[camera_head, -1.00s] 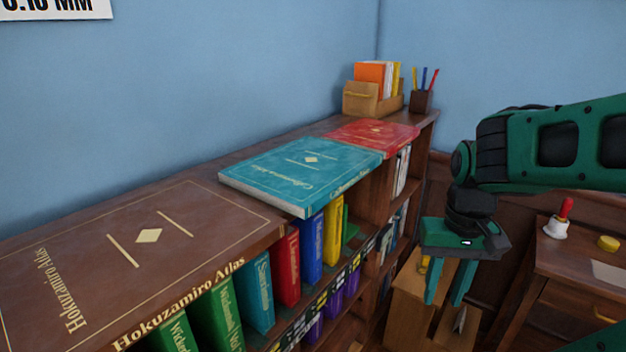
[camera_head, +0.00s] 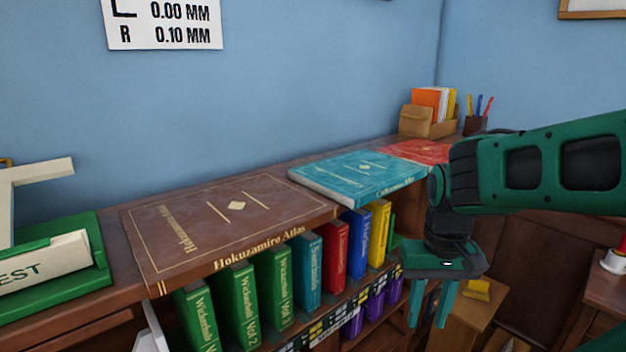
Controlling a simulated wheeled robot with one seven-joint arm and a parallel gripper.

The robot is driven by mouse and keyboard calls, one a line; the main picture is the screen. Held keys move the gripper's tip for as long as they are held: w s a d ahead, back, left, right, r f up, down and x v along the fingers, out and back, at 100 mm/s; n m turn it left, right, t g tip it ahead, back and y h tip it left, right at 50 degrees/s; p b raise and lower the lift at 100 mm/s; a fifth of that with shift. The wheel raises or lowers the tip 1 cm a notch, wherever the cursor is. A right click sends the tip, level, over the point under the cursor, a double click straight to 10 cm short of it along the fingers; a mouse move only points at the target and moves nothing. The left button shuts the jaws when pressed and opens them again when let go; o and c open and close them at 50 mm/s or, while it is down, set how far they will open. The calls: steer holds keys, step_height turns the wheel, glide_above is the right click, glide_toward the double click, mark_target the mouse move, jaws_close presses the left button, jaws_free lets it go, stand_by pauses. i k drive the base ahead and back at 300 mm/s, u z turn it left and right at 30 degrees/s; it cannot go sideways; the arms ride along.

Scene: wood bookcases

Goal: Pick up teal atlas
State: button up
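The teal atlas (camera_head: 350,181) lies flat on top of the bookcase, between a brown atlas and a red atlas. Its front edge, with gold lettering, lies along the front side of the bookcase top. My gripper (camera_head: 428,314) hangs to the right of the teal atlas and lower in the picture, fingers pointing down. The two fingers are apart with nothing between them. It does not touch the atlas. My arm hides part of the red atlas (camera_head: 412,150).
The brown Hokuzamiro Atlas (camera_head: 215,228) lies left of the teal one. A green stand (camera_head: 75,285) is at far left. A wooden organizer (camera_head: 418,121) and pen cup (camera_head: 475,125) stand at the back. Upright books (camera_head: 238,305) fill the shelf below. A low wooden piece (camera_head: 462,325) stands near my gripper.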

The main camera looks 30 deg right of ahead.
mark_target(355, 179)
steer(key=u, duration=1.25)
steer(key=k, duration=1.9)
steer(key=z, duration=1.8)
steer(key=i, duration=1)
steer(key=z, duration=0.05)
